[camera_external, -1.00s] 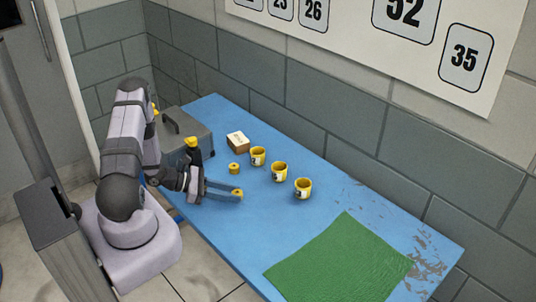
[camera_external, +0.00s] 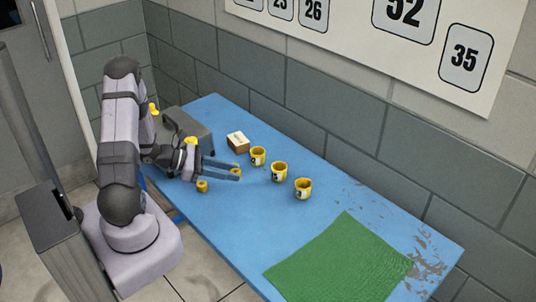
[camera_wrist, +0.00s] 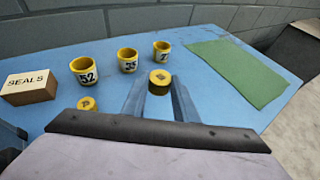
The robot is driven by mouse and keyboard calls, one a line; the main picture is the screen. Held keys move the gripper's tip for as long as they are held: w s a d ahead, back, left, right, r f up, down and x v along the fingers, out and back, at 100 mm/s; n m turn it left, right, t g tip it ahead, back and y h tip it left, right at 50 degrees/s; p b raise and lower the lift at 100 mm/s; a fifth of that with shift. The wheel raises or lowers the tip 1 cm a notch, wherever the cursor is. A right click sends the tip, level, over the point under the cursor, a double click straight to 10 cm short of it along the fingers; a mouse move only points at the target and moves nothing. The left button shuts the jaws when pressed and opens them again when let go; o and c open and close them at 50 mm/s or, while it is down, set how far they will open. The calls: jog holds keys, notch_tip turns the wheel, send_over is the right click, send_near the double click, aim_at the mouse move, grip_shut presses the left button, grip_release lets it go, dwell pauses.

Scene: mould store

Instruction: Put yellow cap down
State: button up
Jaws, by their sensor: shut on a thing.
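My gripper (camera_external: 237,173) reaches out over the left part of the blue table, its two fingers pointing right. In the wrist view its fingers (camera_wrist: 159,88) are shut on a yellow cap (camera_wrist: 159,77) with a dark mark on top. How high the cap is above the table is hard to tell. A second yellow cap (camera_wrist: 87,104) lies on the table to the left of the fingers, in front of the cup marked 52. Another yellow cap (camera_external: 202,186) shows below the gripper's body.
Three yellow-and-white numbered cups (camera_external: 279,171) stand in a row toward the wall. A SEALS box (camera_wrist: 30,87) and a grey case (camera_external: 188,135) are at the table's left end. A green mat (camera_external: 340,258) lies at the right. Blue table between gripper and mat is clear.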

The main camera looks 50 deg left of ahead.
jog(key=d+f+m+g+h, duration=0.1)
jog(key=d, duration=0.2)
jog(key=d+f+m+h, duration=0.1)
jog(key=d, duration=0.3)
jog(key=s+d+m+g, duration=0.1)
jog(key=d, duration=0.3)
jog(key=shift+d+f+g+h, duration=0.15)
jog(key=shift+f+g+h, duration=0.15)
jog(key=shift+f+h, duration=0.1)
jog(key=shift+r, duration=0.1)
